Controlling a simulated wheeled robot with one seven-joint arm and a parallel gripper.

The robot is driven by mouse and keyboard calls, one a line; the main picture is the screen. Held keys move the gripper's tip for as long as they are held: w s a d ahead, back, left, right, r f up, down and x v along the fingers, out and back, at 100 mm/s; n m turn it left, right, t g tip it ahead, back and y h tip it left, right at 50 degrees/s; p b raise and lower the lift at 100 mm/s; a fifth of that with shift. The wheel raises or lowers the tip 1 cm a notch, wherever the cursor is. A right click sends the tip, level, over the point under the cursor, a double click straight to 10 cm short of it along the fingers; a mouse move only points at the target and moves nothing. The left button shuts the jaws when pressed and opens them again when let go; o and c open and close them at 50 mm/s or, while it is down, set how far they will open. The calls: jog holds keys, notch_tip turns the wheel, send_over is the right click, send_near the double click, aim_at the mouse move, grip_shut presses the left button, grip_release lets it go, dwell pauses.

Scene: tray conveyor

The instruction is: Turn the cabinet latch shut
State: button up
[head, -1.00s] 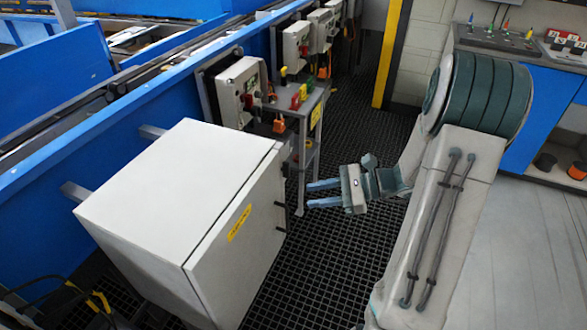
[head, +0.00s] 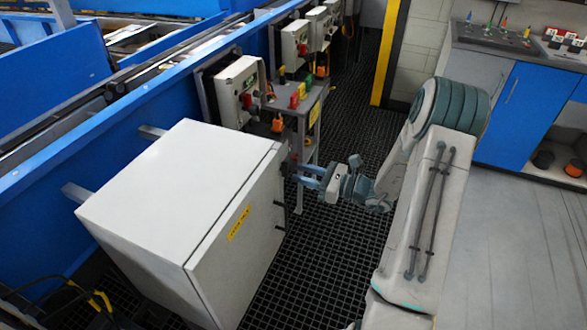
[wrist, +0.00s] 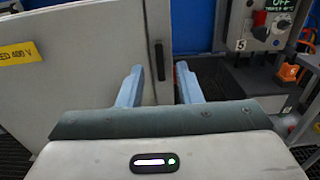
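The light grey cabinet (head: 175,180) stands left of centre in the head view, its door facing right with a yellow label (head: 239,222). In the wrist view the cabinet door (wrist: 90,70) fills the left, and the dark upright latch handle (wrist: 159,62) shows near the door's edge. My gripper (head: 302,176) is at the door's far edge in the head view, where its fingertips hide most of the latch. In the wrist view my gripper (wrist: 159,70) is open, with the latch between the lines of its two fingers. Contact cannot be told.
A grey control box (head: 238,92) and a small stand with coloured parts (head: 302,105) are just behind the cabinet. A blue conveyor wall (head: 130,110) runs along the left. Dark grating floor (head: 330,250) is clear to the right of the cabinet.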

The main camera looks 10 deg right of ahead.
aim_at(285, 170)
jog(key=x, duration=0.3)
jog(key=shift+w+a, duration=0.15)
jog(key=shift+a, duration=0.05)
grip_shut()
